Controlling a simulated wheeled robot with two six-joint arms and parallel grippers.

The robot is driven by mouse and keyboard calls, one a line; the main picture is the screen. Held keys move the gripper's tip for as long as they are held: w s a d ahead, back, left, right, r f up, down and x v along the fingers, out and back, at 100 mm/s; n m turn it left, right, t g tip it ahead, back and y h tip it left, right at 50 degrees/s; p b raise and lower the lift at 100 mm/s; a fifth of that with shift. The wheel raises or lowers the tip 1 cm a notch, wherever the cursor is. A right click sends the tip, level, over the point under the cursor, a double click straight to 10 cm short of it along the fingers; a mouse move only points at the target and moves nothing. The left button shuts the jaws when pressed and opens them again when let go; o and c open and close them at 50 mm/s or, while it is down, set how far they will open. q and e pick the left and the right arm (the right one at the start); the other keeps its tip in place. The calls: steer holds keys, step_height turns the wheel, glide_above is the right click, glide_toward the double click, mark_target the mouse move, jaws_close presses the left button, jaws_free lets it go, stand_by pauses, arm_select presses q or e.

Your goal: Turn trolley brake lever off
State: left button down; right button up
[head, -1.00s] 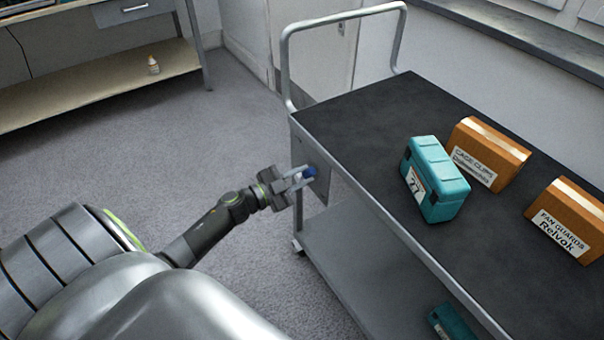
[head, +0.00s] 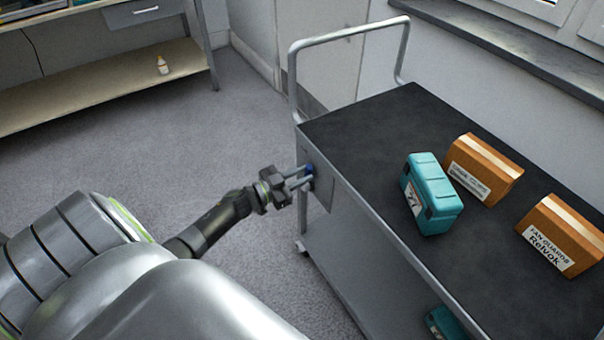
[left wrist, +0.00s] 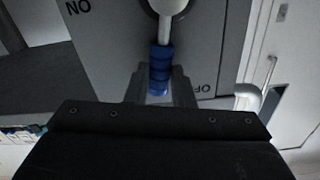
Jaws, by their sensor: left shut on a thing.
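The trolley (head: 440,238) has a grey plate (head: 322,186) on its near end with the brake lever's blue grip (head: 309,169) on it. In the left wrist view the lever shows as a pale stem with a ribbed blue grip (left wrist: 160,70), pointing down in the picture from a round pivot. Upside-down lettering reads ON at upper left and part of OFF at lower right; the grip lies between them, nearer OFF. My left gripper (head: 307,181) is shut on the blue grip, with a finger on each side of it. My right gripper is not in view.
A teal case (head: 432,194) and two orange-brown boxes (head: 484,168) (head: 560,236) stand on the black trolley top. Another teal case (head: 450,324) is on the lower shelf. A bench with a small bottle (head: 162,65) is at upper left. The floor left of the trolley is clear.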

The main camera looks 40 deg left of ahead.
arm_select(q)
steer(key=shift+w+a+r+n+p, duration=0.15)
steer(key=shift+a+n+p, duration=0.25)
steer(key=shift+n, duration=0.2)
steer(key=shift+w+a+n+p, duration=0.15)
steer(key=shift+a+n+p, duration=0.2)
steer(key=shift+n, duration=0.25)
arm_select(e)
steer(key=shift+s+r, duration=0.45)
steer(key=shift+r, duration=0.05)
arm_select(q)
steer(key=c, duration=1.2)
jaws_free()
steer(key=shift+c, duration=0.2)
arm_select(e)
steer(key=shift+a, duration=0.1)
arm_select(q)
steer(key=shift+s, duration=0.1)
steer(key=v, duration=1.7)
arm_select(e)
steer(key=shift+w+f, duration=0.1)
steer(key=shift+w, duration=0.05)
arm_select(q)
steer(key=shift+a, duration=0.15)
